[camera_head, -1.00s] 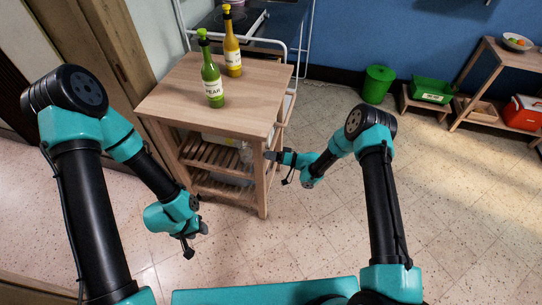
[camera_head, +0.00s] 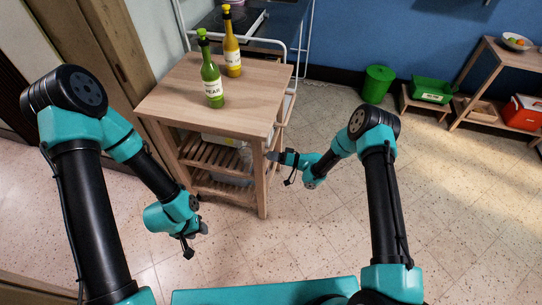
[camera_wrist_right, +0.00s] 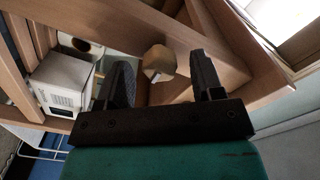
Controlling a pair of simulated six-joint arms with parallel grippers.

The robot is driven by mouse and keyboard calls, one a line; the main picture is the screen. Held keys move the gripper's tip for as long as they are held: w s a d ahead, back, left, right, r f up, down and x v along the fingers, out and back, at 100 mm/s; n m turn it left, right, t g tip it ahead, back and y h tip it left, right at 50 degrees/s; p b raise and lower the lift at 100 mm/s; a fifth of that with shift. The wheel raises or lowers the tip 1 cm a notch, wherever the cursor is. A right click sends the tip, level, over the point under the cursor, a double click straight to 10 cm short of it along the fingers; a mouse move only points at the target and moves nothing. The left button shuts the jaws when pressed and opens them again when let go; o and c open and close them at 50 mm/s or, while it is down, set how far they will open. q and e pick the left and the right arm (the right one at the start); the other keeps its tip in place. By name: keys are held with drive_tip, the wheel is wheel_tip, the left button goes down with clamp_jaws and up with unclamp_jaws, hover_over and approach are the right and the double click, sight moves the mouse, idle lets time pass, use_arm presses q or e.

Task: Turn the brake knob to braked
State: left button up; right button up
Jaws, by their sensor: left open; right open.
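The brake knob (camera_wrist_right: 159,62) appears to be the pale, faceted knob on the wooden trolley frame in the right wrist view. My right gripper (camera_wrist_right: 160,72) is open, with one dark finger on each side of the knob and visible gaps between. I cannot tell how deep the knob sits between the fingers. In the head view my right gripper (camera_head: 272,156) is at the trolley's right front leg, and the knob is not clear there. The wooden trolley (camera_head: 172,97) stands ahead. My left gripper (camera_head: 194,241) is open and empty, low in front of the trolley's left side.
A green bottle (camera_head: 212,84) and a yellow bottle (camera_head: 232,55) stand on the trolley top. The right wrist view shows a white box (camera_wrist_right: 60,82) inside the trolley. A green bin (camera_head: 377,85) stands by the wall.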

drive_tip(key=v, duration=1.6)
drive_tip(key=shift+s, duration=0.15)
drive_tip(key=shift+d, duration=0.1)
drive_tip(key=s+r+m+g+h, duration=0.1)
drive_tip(key=s+m+g+h, duration=0.4)
drive_tip(key=s+h, duration=0.8)
drive_tip(key=s, duration=1.3)
drive_tip(key=shift+d+r, duration=0.15)
drive_tip(key=shift+d, duration=0.15)
